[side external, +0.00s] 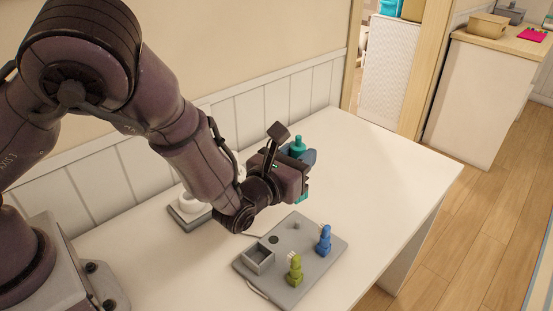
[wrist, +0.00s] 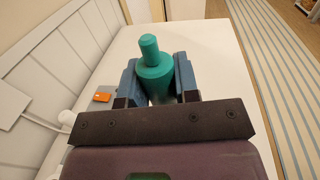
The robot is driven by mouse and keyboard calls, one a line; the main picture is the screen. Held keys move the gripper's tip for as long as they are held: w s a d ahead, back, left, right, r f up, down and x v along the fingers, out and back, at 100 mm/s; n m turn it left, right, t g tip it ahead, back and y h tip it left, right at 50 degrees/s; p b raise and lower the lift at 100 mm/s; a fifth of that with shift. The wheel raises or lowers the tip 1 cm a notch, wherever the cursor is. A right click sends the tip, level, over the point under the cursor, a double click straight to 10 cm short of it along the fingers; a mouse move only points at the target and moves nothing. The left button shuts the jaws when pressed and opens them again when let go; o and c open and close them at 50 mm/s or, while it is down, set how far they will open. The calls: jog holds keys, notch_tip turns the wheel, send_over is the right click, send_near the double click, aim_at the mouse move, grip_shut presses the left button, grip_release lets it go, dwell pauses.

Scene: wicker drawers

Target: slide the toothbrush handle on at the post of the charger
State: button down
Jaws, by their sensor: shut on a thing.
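The teal toothbrush handle (side external: 298,146) is held in my gripper (side external: 304,168), above the white table and behind the charger. In the wrist view the handle (wrist: 153,72) stands between the two blue finger pads of my gripper (wrist: 157,80), with its narrow tip clear of them. The gripper is shut on it. The charger (side external: 318,265) is a grey plate on the table, below and in front of the gripper. A short grey post (side external: 296,225) rises near its back edge. The handle is apart from the post.
A green brush head (side external: 295,270) and a blue brush head (side external: 324,240) stand on the charger plate, beside a square tray (side external: 259,257) and a dark round hole (side external: 274,240). A grey base with a white object (side external: 189,205) sits behind my arm. The table's right side is clear.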

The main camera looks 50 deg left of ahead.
jog(key=shift+w+d, duration=0.25)
jog(key=shift+d, duration=0.1)
jog(key=shift+a, duration=0.1)
jog(key=shift+f, duration=2.85)
jog(key=shift+f, duration=1.7)
jog(key=c, duration=0.8)
grip_release()
jog(key=s, duration=0.4)
jog(key=s+d, duration=0.1)
jog(key=s, duration=0.3)
jog(key=s+d, duration=0.1)
jog(key=s, duration=0.4)
